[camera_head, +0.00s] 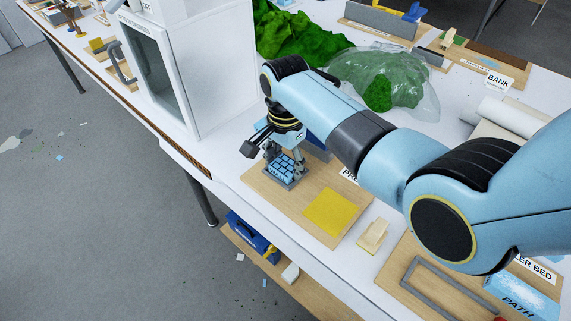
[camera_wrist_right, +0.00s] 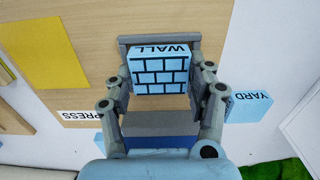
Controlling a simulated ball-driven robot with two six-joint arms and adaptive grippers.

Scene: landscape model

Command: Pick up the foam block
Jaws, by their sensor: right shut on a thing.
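A light blue foam block (camera_wrist_right: 158,78) marked WALL, with a black brick pattern, is in the right wrist view. It sits in a grey frame (camera_wrist_right: 130,43) on the wooden PRESS board. In the head view the block (camera_head: 282,170) is near the board's far left end. My right gripper (camera_wrist_right: 159,84) has one finger on each side of the block and is shut on it; it also shows in the head view (camera_head: 284,163), pointing down. The block looks low, within the frame; I cannot tell whether it is lifted. My left gripper is not in view.
A yellow square (camera_head: 327,211) lies on the PRESS board (camera_head: 270,198). Another light blue block (camera_wrist_right: 248,108) marked YARD is beside the board. A white cabinet (camera_head: 205,60) stands to the left. A block marked PATH (camera_head: 515,299) is at the lower right.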

